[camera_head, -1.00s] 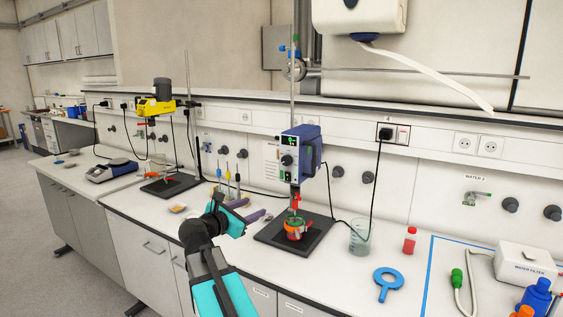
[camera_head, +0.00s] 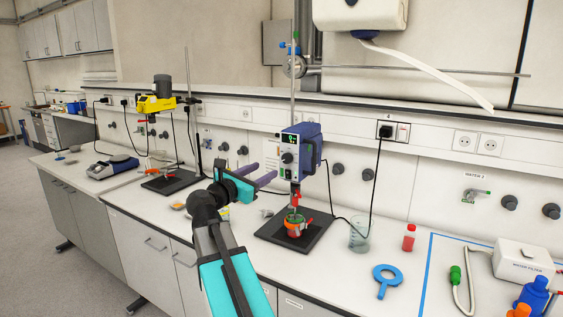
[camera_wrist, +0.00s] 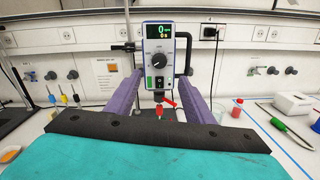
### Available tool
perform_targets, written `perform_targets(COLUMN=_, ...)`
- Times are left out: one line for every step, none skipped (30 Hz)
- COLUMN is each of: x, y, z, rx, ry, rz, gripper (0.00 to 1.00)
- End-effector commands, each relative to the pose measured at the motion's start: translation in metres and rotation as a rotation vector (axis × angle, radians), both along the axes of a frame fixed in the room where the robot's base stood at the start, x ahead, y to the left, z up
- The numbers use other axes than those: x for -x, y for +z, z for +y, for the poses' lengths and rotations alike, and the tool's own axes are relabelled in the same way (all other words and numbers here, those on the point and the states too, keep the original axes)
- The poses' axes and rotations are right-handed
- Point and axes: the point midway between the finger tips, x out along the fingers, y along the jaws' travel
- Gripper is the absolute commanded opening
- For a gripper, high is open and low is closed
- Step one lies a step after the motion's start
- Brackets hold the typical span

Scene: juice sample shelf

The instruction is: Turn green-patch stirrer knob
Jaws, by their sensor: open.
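The blue-and-white stirrer (camera_head: 301,151) is clamped to a vertical rod, with a lit green display above its round dark knob (camera_head: 287,158). A small green patch (camera_wrist: 149,82) shows below the knob on the stirrer's front. My gripper (camera_head: 274,170) is open and empty, its purple fingers pointing at the stirrer from in front. In the wrist view the fingers (camera_wrist: 163,82) lie left and right of the stirrer's lower front, apart from the knob.
Below the stirrer, an orange-red vessel (camera_head: 295,229) stands on a black base plate (camera_head: 268,236). A glass beaker (camera_head: 359,238), red-capped bottle (camera_head: 408,238) and blue ring tool (camera_head: 386,276) stand or lie right. A yellow stirrer (camera_head: 156,104) stands left.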

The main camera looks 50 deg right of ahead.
Motion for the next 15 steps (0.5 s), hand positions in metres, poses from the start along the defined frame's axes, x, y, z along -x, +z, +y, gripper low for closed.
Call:
perform_targets(x=-0.001, y=0.001, z=-0.005, rx=0.0, ry=-0.002, rz=0.0, gripper=0.48)
perform_targets(x=-0.001, y=0.001, z=-0.008, rx=0.0, ry=-0.003, rz=0.0, gripper=0.48)
perform_targets(x=-0.002, y=0.001, z=-0.012, rx=0.0, ry=-0.003, rz=0.0, gripper=0.48)
perform_targets(x=-0.003, y=0.002, z=-0.015, rx=0.0, ry=-0.003, rz=0.0, gripper=0.48)
perform_targets(x=-0.004, y=0.002, z=-0.019, rx=-0.001, ry=-0.003, rz=0.001, gripper=0.48)
perform_targets(x=-0.005, y=0.002, z=-0.024, rx=-0.001, ry=-0.002, rz=0.001, gripper=0.48)
perform_targets(x=-0.006, y=0.002, z=-0.028, rx=-0.001, ry=-0.003, rz=0.001, gripper=0.48)
perform_targets(x=-0.007, y=0.002, z=-0.032, rx=-0.001, ry=-0.004, rz=0.001, gripper=0.48)
perform_targets(x=-0.008, y=0.002, z=-0.038, rx=-0.001, ry=-0.004, rz=0.001, gripper=0.48)
perform_targets(x=-0.009, y=0.002, z=-0.042, rx=-0.001, ry=-0.003, rz=0.001, gripper=0.48)
perform_targets(x=-0.01, y=0.002, z=-0.046, rx=-0.001, ry=-0.003, rz=0.0, gripper=0.48)
perform_targets(x=-0.011, y=0.002, z=-0.052, rx=-0.002, ry=-0.004, rz=0.0, gripper=0.48)
perform_targets(x=-0.011, y=0.002, z=-0.056, rx=-0.002, ry=-0.004, rz=0.0, gripper=0.48)
perform_targets(x=-0.013, y=0.002, z=-0.06, rx=-0.001, ry=-0.003, rz=0.0, gripper=0.48)
perform_targets(x=-0.014, y=0.002, z=-0.066, rx=-0.001, ry=-0.002, rz=0.0, gripper=0.48)
